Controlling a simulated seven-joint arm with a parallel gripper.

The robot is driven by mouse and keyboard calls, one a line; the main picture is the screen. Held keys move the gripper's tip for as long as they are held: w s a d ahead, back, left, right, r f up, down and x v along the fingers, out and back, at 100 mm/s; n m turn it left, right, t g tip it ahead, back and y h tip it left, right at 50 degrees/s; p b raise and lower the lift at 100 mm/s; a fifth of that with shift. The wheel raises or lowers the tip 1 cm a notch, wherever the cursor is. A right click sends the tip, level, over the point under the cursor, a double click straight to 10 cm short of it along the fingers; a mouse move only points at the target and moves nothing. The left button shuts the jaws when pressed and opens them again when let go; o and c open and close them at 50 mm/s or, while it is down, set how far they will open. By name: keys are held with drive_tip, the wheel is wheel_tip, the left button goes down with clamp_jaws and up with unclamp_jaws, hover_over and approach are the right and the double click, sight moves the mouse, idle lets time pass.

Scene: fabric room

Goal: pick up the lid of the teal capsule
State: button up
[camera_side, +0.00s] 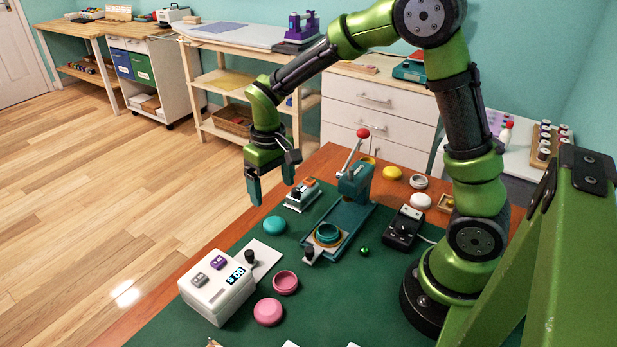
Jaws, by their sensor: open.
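The teal lid (274,224) is a round, domed cap lying on the green mat, left of the teal press (344,215). A teal ring-shaped part (327,232), which looks like the capsule's other half, sits on the press's round seat. My gripper (271,193) is open and points down, with nothing between its fingers. In the picture it is just above the teal lid, apart from it; the exact height cannot be told from this single view.
A white device with a display (217,290) stands at the front left. A pink ring (286,281) and pink dome (268,311) lie nearby. A grey-and-orange device (303,194) is right of my gripper. The press lever has a red knob (363,132). A black box (403,228) stands right.

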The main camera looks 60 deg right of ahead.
sight(274, 221)
drive_tip(key=f, duration=0.9)
drive_tip(key=shift+a+f, duration=0.25)
drive_tip(key=shift+f, duration=0.15)
drive_tip(key=c, duration=1.1)
